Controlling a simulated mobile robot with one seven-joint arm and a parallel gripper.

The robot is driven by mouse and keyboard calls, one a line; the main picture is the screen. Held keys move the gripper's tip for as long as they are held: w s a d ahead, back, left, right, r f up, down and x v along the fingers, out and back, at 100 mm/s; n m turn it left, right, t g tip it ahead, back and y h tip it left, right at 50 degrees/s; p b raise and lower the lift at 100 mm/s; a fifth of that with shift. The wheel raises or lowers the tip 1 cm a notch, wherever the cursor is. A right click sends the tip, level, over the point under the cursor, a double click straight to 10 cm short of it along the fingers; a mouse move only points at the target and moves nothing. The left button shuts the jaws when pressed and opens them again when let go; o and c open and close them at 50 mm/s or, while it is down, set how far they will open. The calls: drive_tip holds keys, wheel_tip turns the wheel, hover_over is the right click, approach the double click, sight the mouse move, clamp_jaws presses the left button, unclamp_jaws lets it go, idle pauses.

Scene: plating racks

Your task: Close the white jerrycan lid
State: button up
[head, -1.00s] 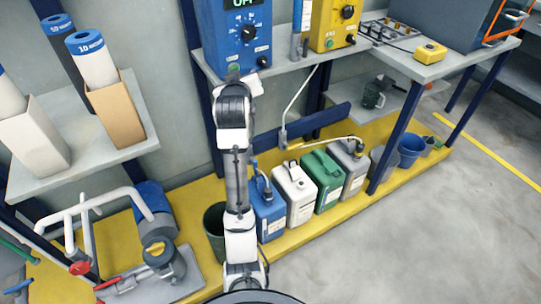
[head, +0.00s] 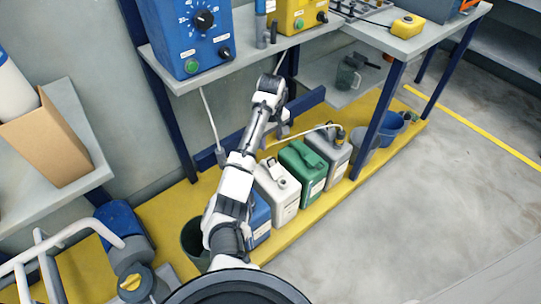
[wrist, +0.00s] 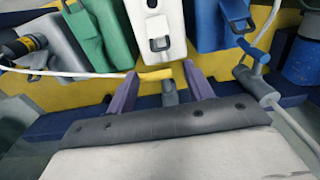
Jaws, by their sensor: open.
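The white jerrycan (head: 278,195) stands on a yellow platform between a blue and a green can. In the wrist view the white jerrycan (wrist: 151,24) is at the top centre, beyond my fingertips. A small grey square frame shows on its near end. I cannot clearly tell the lid's position. My gripper (wrist: 160,72) is open, its two purple fingers apart and pointing toward the can without visibly touching it. A yellow-tipped white tube end (wrist: 156,74) appears between or just beyond the fingertips. In the head view my arm hides part of the can's surroundings, and the fingers are unclear.
The green can (head: 304,168) and grey can (head: 328,153) stand right of it, the blue can (head: 260,220) left. The white tube runs from the grey can across the cans' back. A shelf (head: 180,76) with a blue device overhangs behind. Grey floor in front is clear.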

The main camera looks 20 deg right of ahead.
drive_tip(key=b, duration=0.1)
hover_over(274, 168)
drive_tip(key=w, duration=0.2)
drive_tip(key=f, duration=0.8)
drive_tip(key=shift+w+a+f, duration=0.15)
drive_tip(key=shift+a+f, duration=0.05)
drive_tip(key=shift+f, duration=0.05)
drive_tip(key=shift+r, duration=0.1)
clamp_jaws()
